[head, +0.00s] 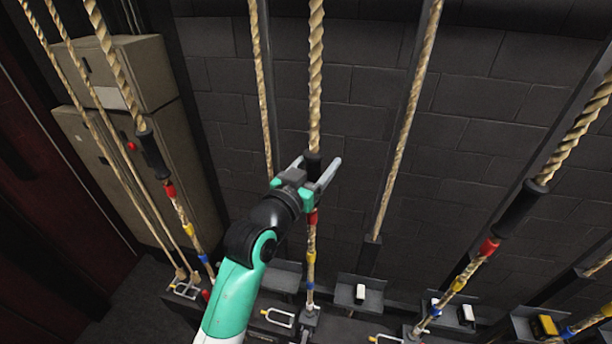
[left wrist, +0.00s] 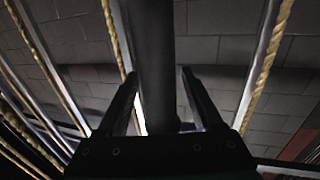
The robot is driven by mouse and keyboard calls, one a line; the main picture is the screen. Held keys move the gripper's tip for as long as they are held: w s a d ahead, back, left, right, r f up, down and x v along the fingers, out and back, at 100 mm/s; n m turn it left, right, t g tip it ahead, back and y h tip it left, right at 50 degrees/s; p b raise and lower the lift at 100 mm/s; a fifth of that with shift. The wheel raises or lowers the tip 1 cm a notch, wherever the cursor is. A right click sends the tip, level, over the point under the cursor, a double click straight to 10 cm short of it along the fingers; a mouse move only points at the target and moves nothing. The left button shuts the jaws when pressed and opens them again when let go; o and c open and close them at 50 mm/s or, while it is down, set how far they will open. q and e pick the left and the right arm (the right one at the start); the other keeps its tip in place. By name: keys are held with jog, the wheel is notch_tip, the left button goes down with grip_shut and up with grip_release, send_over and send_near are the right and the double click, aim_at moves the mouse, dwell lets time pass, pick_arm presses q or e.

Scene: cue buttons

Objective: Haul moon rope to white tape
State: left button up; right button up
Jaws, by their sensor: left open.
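My left gripper (head: 320,164) is open at the black grip of the middle rope (head: 315,80). In the left wrist view the black grip (left wrist: 154,50) stands between the two spread fingers (left wrist: 158,80), with a gap visible beside it. Below the gripper this rope carries red (head: 313,217), yellow and blue tape bands. Other ropes with black grips and coloured bands hang at the left (head: 112,65) and right (head: 575,128). I cannot make out a moon mark or a clear white tape band. My right gripper is not in view.
Small ledges with white blocks (head: 360,293) and a yellow block (head: 546,325) line the rail below. Beige cabinets (head: 135,75) stand at the left. A dark block wall (head: 468,130) is behind, with thinner plain ropes (head: 408,130) before it.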

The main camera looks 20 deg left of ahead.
aim_at(309, 174)
pick_arm(q)
jog(key=b+v, duration=0.1)
jog(key=v, duration=0.6)
jog(key=shift+s+a+f, duration=0.1)
jog(key=shift+s, duration=0.3)
jog(key=p+v, duration=0.2)
jog(key=v, duration=0.1)
jog(key=shift+p, duration=0.3)
